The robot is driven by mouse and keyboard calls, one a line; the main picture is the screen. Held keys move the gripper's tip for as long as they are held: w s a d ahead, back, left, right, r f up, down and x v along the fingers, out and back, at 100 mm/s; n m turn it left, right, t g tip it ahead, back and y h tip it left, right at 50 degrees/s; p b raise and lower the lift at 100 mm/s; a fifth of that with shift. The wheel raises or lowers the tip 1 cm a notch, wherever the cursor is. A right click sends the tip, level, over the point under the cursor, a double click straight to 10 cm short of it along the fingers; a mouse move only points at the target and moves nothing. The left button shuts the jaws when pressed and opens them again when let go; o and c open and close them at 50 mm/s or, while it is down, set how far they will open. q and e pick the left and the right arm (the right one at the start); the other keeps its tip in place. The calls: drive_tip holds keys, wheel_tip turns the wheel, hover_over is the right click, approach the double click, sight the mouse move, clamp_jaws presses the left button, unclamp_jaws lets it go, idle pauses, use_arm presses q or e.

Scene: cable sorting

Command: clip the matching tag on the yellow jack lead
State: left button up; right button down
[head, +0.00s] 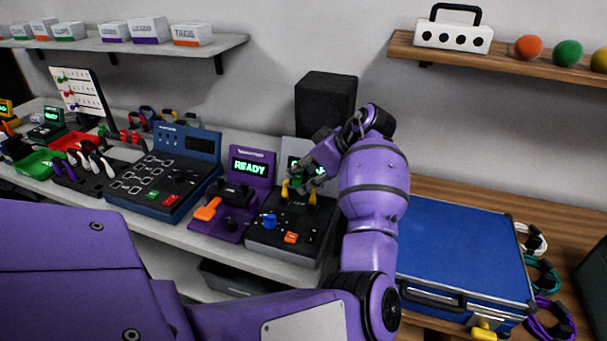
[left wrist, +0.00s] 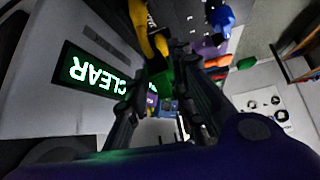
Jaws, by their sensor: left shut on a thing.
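The yellow jack lead (head: 312,196) stands with its yellow ends in the black top of the grey tester (head: 284,235). In the left wrist view its yellow part (left wrist: 145,30) is close beside the fingers, at the upper left. My left gripper (head: 303,180) reaches in from the right above the tester, pointing left. In the left wrist view its fingers (left wrist: 167,100) are closed around a small green piece (left wrist: 163,78), seemingly a tag. The fingers hide much of this piece, and I cannot tell whether it touches the lead. My right gripper is not in view.
The grey tester's screen (left wrist: 92,73) reads CLEAR. The purple tester (head: 252,183) reads READY at its left, beside a blue console (head: 170,170). A black speaker (head: 325,100) stands behind my gripper. A blue case (head: 465,245) fills the bench to the right.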

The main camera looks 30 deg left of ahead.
use_arm(q)
drive_tip(key=shift+f, duration=0.2)
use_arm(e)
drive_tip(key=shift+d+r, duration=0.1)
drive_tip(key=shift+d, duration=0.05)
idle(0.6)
use_arm(q)
drive_tip(key=o, duration=0.7)
drive_tip(key=shift+o, duration=1)
drive_tip(key=o, duration=0.5)
drive_tip(key=shift+r, duration=0.15)
drive_tip(key=shift+r+p, duration=0.45)
drive_tip(key=shift+r, duration=0.45)
drive_tip(key=shift+r+p, duration=1.05)
drive_tip(key=shift+r, duration=2)
drive_tip(key=shift+f, duration=0.1)
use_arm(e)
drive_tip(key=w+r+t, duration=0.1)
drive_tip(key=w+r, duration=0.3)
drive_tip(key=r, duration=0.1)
